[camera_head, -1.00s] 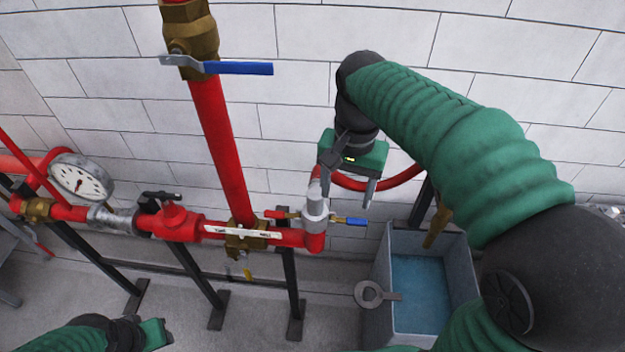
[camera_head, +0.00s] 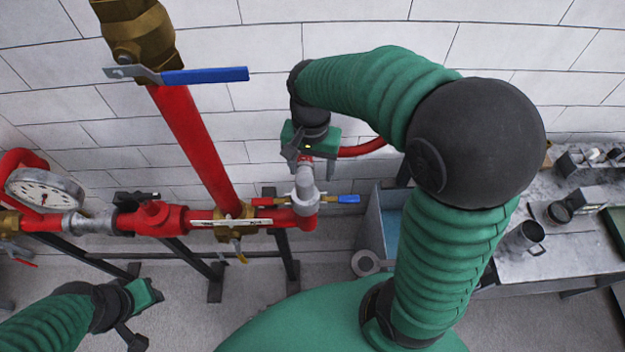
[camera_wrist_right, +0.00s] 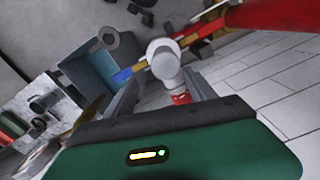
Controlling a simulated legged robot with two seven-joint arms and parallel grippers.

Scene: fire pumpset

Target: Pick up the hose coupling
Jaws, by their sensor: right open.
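A grey hose coupling (camera_head: 305,180) stands at the right end of the red pipe, at the red hose's end. In the right wrist view the pale grey fitting (camera_wrist_right: 163,60) shows between the finger lines, with a red part (camera_wrist_right: 181,97) just beyond. My right gripper (camera_head: 312,165) is open, directly above the coupling, its fingers reaching down near its top. I cannot tell whether they touch it. In the wrist view the right gripper (camera_wrist_right: 162,92) has its fingers apart, either side of the fitting. My left gripper (camera_head: 148,296) is low at left, away from the pipe; its fingers are unclear.
A blue-handled valve (camera_head: 342,199) sits right beside the coupling. The red upright pipe (camera_head: 195,145) and brass valve (camera_head: 135,40) stand to its left. A grey bin (camera_head: 372,230) is below right. A workbench (camera_head: 560,240) with several parts stands at the far right.

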